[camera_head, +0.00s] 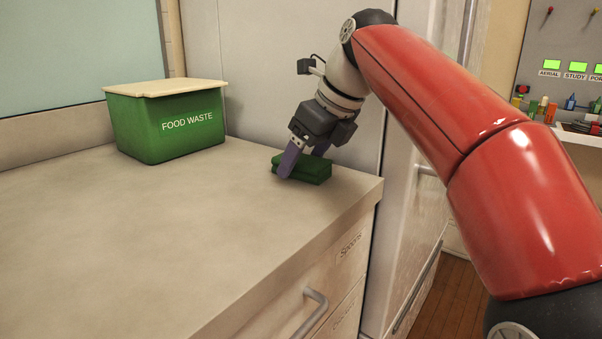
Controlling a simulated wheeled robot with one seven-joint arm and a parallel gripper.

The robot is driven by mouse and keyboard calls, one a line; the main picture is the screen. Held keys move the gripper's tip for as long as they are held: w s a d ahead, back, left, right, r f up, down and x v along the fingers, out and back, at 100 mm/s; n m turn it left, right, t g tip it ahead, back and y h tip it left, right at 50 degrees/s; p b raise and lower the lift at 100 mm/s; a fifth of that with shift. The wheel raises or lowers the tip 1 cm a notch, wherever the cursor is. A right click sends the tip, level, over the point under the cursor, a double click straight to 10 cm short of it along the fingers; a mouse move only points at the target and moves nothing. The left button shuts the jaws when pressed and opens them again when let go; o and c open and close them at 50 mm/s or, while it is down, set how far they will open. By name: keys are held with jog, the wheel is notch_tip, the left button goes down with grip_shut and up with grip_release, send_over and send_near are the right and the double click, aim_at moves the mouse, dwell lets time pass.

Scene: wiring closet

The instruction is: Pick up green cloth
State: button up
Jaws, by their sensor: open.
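The green cloth (312,176) lies folded in a flat stack on the beige countertop, near its right corner. My gripper (302,165) is down at the cloth from above, with its purple fingers apart. The near finger is in front of the cloth's left part, and the other finger shows behind at the cloth's far side. The jaws are open around the cloth. I cannot tell whether the fingers touch it.
A green food waste bin (170,125) with a cream lid stands at the back left of the countertop (150,230). A drawer labelled Spoons (338,275) is below the front edge. A tall pale cabinet is behind the gripper. The counter's middle is clear.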

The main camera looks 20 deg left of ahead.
aim_at(305, 159)
jog(key=shift+a+f, duration=0.1)
jog(key=shift+f, duration=0.1)
jog(key=shift+c, duration=0.2)
jog(key=c, duration=1)
jog(key=shift+r, duration=0.1)
notch_tip(305, 159, up, 8)
jog(key=p, duration=0.4)
jog(key=shift+f, duration=0.25)
jog(key=shift+c, duration=0.2)
jog(key=shift+w+r, duration=0.15)
jog(key=shift+r, duration=1)
